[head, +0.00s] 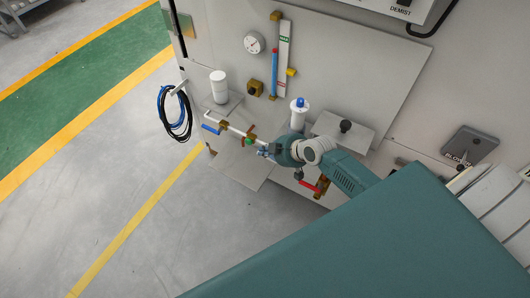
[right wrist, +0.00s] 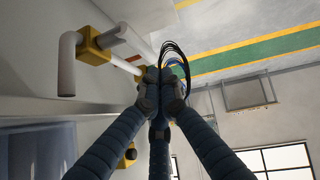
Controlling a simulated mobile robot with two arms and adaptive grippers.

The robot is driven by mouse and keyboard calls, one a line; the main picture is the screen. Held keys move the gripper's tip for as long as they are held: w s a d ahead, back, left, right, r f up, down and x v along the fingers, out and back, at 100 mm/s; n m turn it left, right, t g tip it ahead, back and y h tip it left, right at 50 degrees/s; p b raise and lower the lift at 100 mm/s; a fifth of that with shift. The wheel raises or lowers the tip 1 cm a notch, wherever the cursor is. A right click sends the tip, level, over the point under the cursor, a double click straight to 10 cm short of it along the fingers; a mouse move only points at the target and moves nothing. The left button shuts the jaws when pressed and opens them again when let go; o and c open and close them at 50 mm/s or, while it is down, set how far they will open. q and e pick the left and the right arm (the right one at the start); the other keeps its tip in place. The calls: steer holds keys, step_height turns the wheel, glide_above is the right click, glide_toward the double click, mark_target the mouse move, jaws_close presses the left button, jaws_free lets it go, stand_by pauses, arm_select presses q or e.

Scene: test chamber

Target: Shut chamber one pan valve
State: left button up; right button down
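A white pipe run (head: 236,130) with brass valve bodies stands low in front of the chamber panel. A blue lever (head: 210,129) is at its left end, and a small green part (head: 249,142) is farther right. A red lever (head: 307,185) sits on another brass valve (head: 321,187) below my right arm. I cannot tell which is the pan valve. My right gripper (head: 264,152) is just right of the green part. In the right wrist view its fingers (right wrist: 160,90) are together with nothing visible between them; the white pipe (right wrist: 67,65) and a brass block (right wrist: 92,42) are up-left. My left gripper is not in view.
A round gauge (head: 254,43) and a sight tube (head: 283,60) are on the panel. A white cylinder (head: 218,87) and a blue-topped white post (head: 299,113) stand near the pipe. Coiled hoses (head: 175,114) hang at left. Open floor (head: 115,170) lies left of the chamber.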

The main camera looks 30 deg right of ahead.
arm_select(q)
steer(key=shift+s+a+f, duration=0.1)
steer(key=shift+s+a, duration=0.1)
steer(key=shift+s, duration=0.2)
arm_select(e)
steer(key=shift+w+d+f, duration=0.1)
steer(key=shift+d+f, duration=0.05)
steer(key=shift+f, duration=0.45)
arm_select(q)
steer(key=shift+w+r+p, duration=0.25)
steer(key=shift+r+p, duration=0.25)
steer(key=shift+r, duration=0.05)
arm_select(e)
steer(key=shift+w, duration=0.1)
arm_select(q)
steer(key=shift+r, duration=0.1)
arm_select(e)
steer(key=shift+f+g, duration=0.1)
steer(key=shift+g, duration=0.2)
